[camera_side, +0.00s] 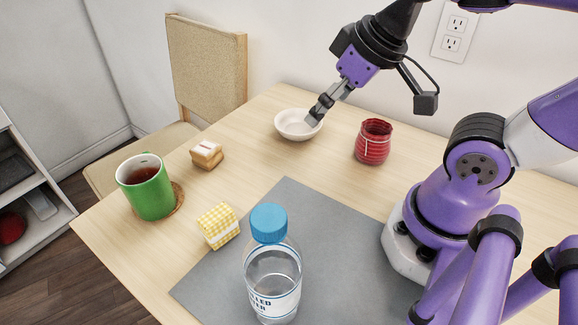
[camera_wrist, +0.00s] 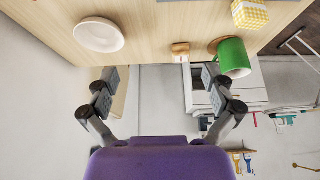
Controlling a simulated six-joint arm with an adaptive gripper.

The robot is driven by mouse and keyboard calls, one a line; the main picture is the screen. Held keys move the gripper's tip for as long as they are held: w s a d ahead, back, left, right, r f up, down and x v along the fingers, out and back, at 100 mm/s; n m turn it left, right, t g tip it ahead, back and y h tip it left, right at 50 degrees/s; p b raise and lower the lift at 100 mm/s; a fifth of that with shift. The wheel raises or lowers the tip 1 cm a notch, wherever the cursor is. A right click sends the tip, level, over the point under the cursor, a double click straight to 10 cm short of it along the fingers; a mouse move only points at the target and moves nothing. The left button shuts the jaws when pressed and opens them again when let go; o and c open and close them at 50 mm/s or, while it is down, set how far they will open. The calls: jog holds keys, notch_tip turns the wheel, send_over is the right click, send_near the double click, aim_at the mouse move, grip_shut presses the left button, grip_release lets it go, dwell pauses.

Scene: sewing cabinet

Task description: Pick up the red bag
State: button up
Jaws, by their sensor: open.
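The red bag (camera_side: 373,143) stands upright on the wooden table in the side view, right of the white bowl. It is small and rounded, with a gathered open top and a thin pale line around it. It does not show in the wrist view. My gripper (camera_side: 318,112) is above the table, left of and higher than the bag, with its tips in front of the white bowl's right rim in the picture. In the wrist view my gripper (camera_wrist: 158,78) has its two fingers wide apart with nothing between them.
The white bowl (camera_side: 291,125) is left of the bag and also shows in the wrist view (camera_wrist: 99,35). A grey mat (camera_side: 320,225) lies in front.

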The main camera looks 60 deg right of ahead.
jog(key=g, duration=0.5)
send_over(375, 139)
jog(key=d, duration=0.2)
notch_tip(375, 139, down, 5)
jog(key=shift+g+h, duration=0.3)
jog(key=f, duration=0.4)
jog(key=shift+w+d+f, duration=0.25)
jog(key=shift+w+f, duration=0.05)
jog(key=shift+f, duration=0.1)
jog(key=f, duration=0.5)
jog(key=shift+w+d+f, duration=0.1)
jog(key=shift+d+f, duration=0.15)
jog(key=shift+f, duration=0.15)
jog(key=c, duration=0.8)
